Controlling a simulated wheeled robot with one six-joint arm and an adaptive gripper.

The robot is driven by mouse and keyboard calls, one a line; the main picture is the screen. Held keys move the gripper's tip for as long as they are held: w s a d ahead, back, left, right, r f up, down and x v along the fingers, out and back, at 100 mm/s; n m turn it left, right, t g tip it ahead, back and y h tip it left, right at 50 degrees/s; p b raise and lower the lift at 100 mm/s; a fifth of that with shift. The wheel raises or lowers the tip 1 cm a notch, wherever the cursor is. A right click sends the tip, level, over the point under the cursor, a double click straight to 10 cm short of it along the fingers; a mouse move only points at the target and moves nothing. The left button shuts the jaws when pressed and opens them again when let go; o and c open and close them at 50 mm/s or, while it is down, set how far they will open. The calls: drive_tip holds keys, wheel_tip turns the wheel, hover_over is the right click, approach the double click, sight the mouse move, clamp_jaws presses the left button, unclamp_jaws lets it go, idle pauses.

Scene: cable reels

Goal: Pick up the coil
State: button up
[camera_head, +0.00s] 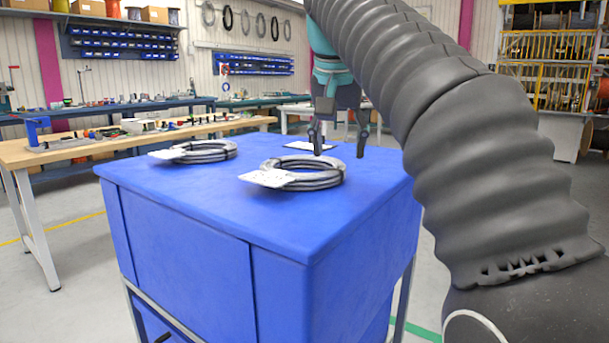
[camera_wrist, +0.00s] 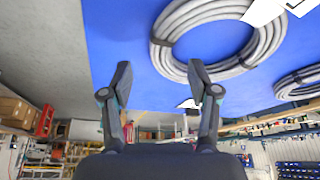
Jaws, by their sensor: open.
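A grey coil (camera_head: 325,181) with a white tag (camera_head: 268,178) lies flat on the blue cabinet top (camera_head: 215,205), near its middle. A second grey coil (camera_head: 208,152), also with a white tag, lies farther left on the same top. My gripper (camera_head: 339,148) is open and empty, pointing down behind and right of the nearer coil. In the wrist view, my gripper (camera_wrist: 160,68) has its fingers spread; the right fingertip overlaps the edge of the nearer coil (camera_wrist: 162,45). I cannot tell whether it touches. The other coil (camera_wrist: 300,84) shows at the right edge.
A white sheet (camera_head: 309,146) lies on the cabinet top behind the nearer coil. A wooden workbench (camera_head: 75,153) with tools stands at the left. Racks with reels (camera_head: 545,75) stand at the back right. My arm fills the right side of the head view.

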sight(338, 166)
drive_tip(key=b+x, duration=0.1)
drive_tip(key=x, duration=0.3)
drive_tip(key=shift+f+b, duration=0.25)
drive_tip(key=shift+b, duration=0.05)
clamp_jaws()
